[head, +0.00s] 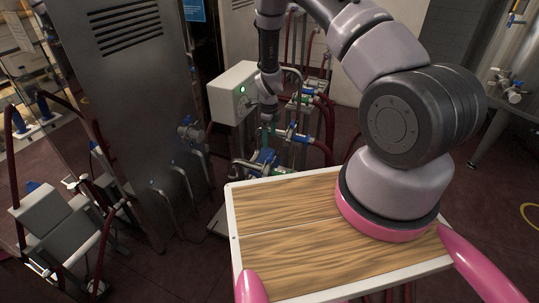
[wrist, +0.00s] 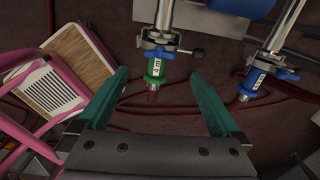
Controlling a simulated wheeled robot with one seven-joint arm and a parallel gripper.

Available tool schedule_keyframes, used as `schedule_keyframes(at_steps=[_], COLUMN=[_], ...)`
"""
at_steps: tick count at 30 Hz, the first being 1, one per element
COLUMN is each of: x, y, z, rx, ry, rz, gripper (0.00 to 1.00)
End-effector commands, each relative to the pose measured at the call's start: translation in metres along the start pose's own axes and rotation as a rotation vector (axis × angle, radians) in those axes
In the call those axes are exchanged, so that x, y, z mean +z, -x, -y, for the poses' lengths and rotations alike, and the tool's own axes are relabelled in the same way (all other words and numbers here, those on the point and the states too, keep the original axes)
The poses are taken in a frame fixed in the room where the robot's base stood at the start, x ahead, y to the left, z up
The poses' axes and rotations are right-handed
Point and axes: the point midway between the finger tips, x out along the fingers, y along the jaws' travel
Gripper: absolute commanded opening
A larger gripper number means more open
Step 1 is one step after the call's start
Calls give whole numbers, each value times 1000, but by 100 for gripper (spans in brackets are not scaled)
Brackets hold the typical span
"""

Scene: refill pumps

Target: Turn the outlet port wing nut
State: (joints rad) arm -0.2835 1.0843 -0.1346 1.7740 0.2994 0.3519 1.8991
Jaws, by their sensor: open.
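In the wrist view, a steel pipe port with a clamp ends in a green fitting (wrist: 154,68). A small dark wing nut (wrist: 197,53) sticks out to the right of this clamp, just beyond the right fingertip. My gripper (wrist: 160,76) is open and empty, its teal fingers spread to either side of the green fitting, apart from it. A second port with a blue fitting (wrist: 248,84) stands to the right, outside the fingers. In the head view, my gripper (head: 268,138) points down among the pump pipes; the wing nut cannot be made out there.
In the head view, a white control box (head: 232,92) stands close left of my gripper. A tall steel cabinet (head: 120,100) is further left. Red hoses (head: 326,120) run around the pipes. A grey-boxed cart (head: 50,218) stands at the lower left.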

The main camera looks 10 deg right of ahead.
Motion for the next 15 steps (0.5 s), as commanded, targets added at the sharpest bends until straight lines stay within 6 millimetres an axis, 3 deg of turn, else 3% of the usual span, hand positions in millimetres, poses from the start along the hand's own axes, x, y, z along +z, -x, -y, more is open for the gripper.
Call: schedule_keyframes(at_steps=[9, 15], x=[-1, 0], y=[-61, -86], z=[0, 0], rx=[2, 1], ry=[1, 2], rz=[-1, 0], gripper=[100, 100])
